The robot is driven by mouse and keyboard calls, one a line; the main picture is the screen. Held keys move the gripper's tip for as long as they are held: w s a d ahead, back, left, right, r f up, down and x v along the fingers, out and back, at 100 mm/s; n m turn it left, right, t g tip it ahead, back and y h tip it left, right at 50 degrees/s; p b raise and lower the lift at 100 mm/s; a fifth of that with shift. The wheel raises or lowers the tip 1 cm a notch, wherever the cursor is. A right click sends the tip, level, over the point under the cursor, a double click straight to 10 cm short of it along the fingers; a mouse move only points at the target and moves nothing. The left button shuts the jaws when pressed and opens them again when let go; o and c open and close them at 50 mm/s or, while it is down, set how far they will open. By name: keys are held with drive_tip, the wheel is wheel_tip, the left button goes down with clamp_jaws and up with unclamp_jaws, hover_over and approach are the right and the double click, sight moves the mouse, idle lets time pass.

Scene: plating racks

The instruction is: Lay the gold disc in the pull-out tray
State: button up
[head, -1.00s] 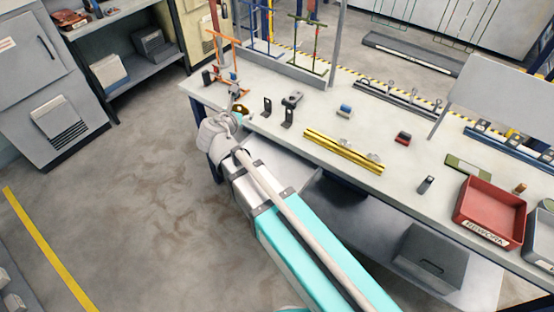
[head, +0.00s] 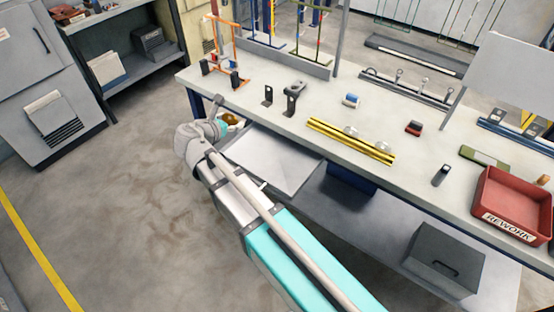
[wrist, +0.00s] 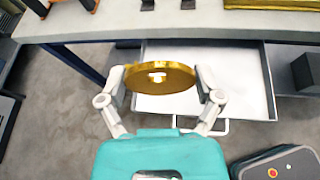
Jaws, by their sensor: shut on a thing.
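The gold disc (wrist: 155,79) is between the two fingers of my gripper (wrist: 160,82) in the wrist view, gripped at its left and right edges. In the head view only a small part of the disc (head: 230,119) shows beyond my gripper (head: 222,122). The pull-out tray (head: 268,165) is drawn out under the bench's front edge; it is shallow, pale inside and looks empty. In the wrist view the tray (wrist: 236,95) lies beyond and below the disc, which covers part of it. The disc is apart from the tray's floor, near its left end.
The bench top (head: 330,100) is above and behind the tray. It carries a yellow rail (head: 350,141), dark brackets (head: 290,104), an orange rack (head: 222,55) and a red rework bin (head: 512,205). Open floor (head: 110,200) lies to the left.

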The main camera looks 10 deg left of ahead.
wheel_tip(320, 180, down, 7)
drive_tip(key=s+a+m+h+b, duration=0.1)
drive_tip(key=a+b, duration=0.1)
drive_tip(key=b, duration=0.4)
drive_tip(key=shift+s+a+f+m+h, duration=0.2)
drive_tip(key=shift+s+a+m+h, duration=0.05)
drive_tip(key=shift+a+m+h, duration=0.1)
drive_tip(key=shift+w, duration=0.1)
drive_tip(key=b, duration=0.8)
hover_over(255, 151)
drive_tip(key=s, duration=0.1)
drive_tip(key=f, duration=0.8)
drive_tip(key=shift+a, duration=0.3)
drive_tip(key=shift+w+d+f+b, duration=0.3)
drive_tip(key=shift+w+f+b, duration=0.2)
drive_tip(key=shift+b, duration=0.2)
drive_tip(key=shift+w, duration=0.1)
